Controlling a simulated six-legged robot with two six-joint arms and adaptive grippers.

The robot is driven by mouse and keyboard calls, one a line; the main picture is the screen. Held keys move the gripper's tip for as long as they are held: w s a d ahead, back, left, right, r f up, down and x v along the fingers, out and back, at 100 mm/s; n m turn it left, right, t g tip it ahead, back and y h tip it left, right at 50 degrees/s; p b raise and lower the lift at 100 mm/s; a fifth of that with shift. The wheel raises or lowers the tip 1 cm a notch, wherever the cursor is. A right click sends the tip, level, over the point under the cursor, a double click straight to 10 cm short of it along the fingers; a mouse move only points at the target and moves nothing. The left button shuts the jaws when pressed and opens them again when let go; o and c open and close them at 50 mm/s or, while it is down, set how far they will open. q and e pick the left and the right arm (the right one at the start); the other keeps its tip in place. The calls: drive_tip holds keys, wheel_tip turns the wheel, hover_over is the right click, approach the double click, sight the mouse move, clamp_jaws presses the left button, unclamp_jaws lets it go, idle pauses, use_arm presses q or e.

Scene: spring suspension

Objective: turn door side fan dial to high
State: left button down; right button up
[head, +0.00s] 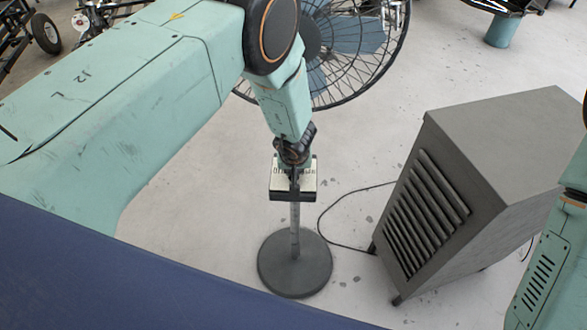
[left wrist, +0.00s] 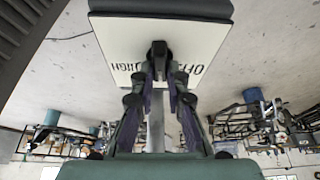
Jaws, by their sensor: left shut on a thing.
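The fan (head: 345,45) stands on a round dark base (head: 295,275) with a thin grey pole. A control box with a pale label plate (head: 307,184) sits on the pole; the plate also shows in the left wrist view (left wrist: 120,62). Its lettering looks upside down there, with OFF at the right and another word at the left. The black dial knob (left wrist: 158,52) stands out from the plate. My left gripper (left wrist: 158,80) is shut on the knob, and in the head view (head: 294,160) it hides the plate's upper middle. I cannot tell the dial's setting. My right gripper is out of view.
A grey louvred cabinet (head: 490,175) stands right of the fan, with a black cable (head: 330,235) on the floor between them. The wire fan guard (head: 398,40) is close behind my left arm. Open floor lies around the base.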

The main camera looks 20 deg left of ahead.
use_arm(q)
drive_tip(key=shift+s+f, duration=0.15)
idle(0.3)
drive_tip(key=c, duration=1.7)
unclamp_jaws()
drive_tip(key=o, duration=0.4)
drive_tip(key=shift+w, duration=0.2)
drive_tip(key=shift+c, duration=0.2)
drive_tip(key=v, duration=0.6)
drive_tip(key=shift+v, duration=0.9)
drive_tip(key=shift+w+f, duration=0.1)
